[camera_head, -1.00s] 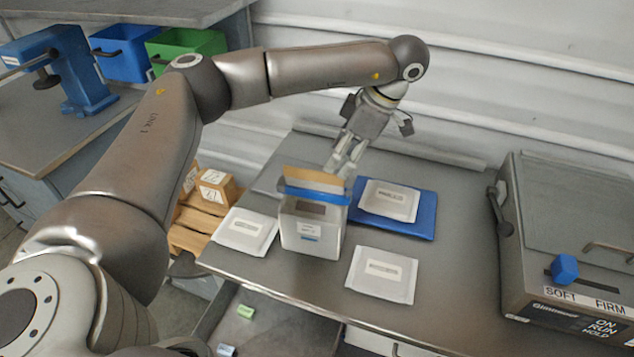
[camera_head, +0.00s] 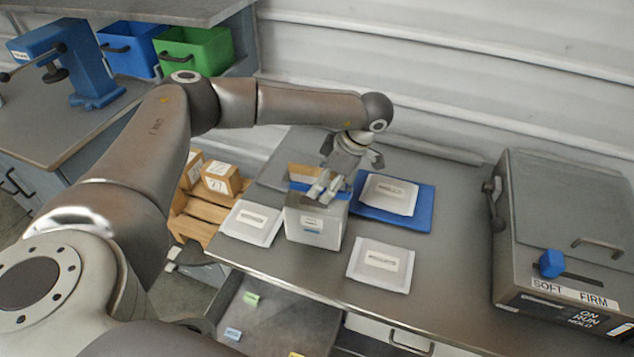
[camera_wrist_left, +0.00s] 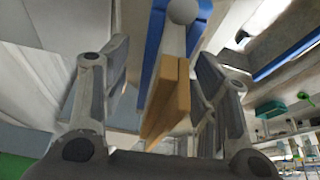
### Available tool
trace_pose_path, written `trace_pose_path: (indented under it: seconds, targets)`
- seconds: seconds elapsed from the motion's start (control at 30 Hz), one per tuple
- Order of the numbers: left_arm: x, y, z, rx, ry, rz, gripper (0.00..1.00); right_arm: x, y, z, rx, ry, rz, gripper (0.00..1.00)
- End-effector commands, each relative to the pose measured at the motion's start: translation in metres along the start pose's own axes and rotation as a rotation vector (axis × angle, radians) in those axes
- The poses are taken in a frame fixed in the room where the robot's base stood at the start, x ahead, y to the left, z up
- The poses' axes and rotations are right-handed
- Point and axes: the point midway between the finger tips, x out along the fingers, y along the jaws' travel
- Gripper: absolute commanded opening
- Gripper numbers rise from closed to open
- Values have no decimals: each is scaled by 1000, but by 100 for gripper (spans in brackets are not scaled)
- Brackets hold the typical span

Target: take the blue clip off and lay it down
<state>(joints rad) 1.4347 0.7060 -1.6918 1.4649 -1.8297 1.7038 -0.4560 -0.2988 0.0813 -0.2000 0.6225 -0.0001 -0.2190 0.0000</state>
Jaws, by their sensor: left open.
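The blue clip (camera_head: 299,187) lies across the top of the white box (camera_head: 312,229), in front of an upright brown flap (camera_head: 303,171). My left gripper (camera_head: 323,188) is over the box top with its fingers at the clip, and it hides the clip's middle. In the left wrist view the clip shows as blue bars (camera_wrist_left: 153,48) beyond the brown flap (camera_wrist_left: 168,100). Both lie between the open fingers of my left gripper (camera_wrist_left: 160,85). I cannot tell whether a finger touches the clip. My right gripper is not in view.
White packets lie left (camera_head: 252,223) and right (camera_head: 381,264) of the box. Another packet (camera_head: 389,194) lies on a blue mat (camera_head: 424,212). A grey machine (camera_head: 560,230) stands at the right. Bare tabletop (camera_head: 455,255) is free between the packets and the machine.

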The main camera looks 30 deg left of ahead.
Motion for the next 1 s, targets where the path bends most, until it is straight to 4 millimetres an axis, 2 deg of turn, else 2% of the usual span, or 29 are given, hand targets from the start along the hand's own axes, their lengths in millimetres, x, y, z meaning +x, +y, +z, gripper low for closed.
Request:
trace_pose_path:
  seconds: [0.1, 0.47, 0.77, 0.87, 1.0]
  targets:
    - [0, 0, 0, 0, 0, 0, 54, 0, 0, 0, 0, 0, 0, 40]
    - [0, 0, 0, 0, 0, 0, 8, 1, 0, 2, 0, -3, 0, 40]
    - [-4, 1, -1, -1, -1, 2, 7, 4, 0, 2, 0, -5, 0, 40]
    - [-16, 2, -6, -3, -2, 4, 7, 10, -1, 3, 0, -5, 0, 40]
    - [-42, 2, -17, -3, -4, 6, 7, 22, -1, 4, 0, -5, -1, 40]
